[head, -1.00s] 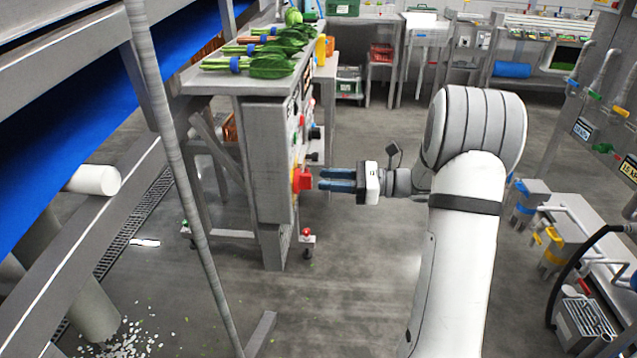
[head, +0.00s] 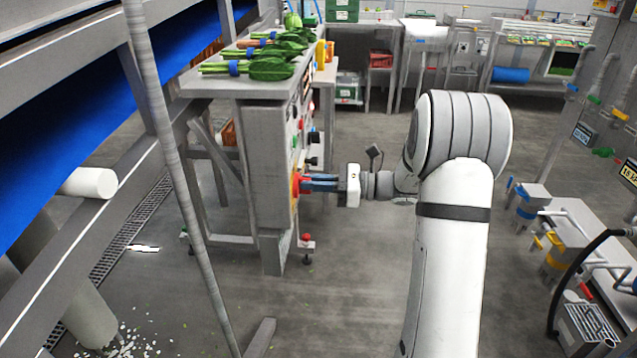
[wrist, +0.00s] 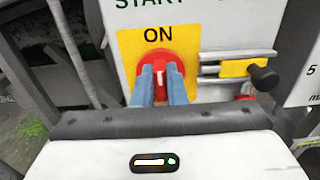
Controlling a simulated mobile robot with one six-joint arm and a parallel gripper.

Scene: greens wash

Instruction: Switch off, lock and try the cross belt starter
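The cross belt starter is a grey box (head: 266,165) on the stand at centre left in the head view. In the wrist view its face carries a yellow plate (wrist: 128,52) marked ON, with START lettering above. A red rotary handle (wrist: 160,59) with a white mark sits on the plate, the mark upright below ON. My gripper (wrist: 161,72) has its blue fingertips on either side of the handle's middle. Whether they press on it is unclear. The head view shows the fingers (head: 306,183) reaching the red handle (head: 295,185) from the right.
A sliding bolt with a black knob (wrist: 263,76) and a yellow tag (wrist: 240,68) lies right of the handle. Bunched greens (head: 255,68) lie on top of the stand. A slanted grey pole (head: 180,180) stands at left. The floor under my arm is clear.

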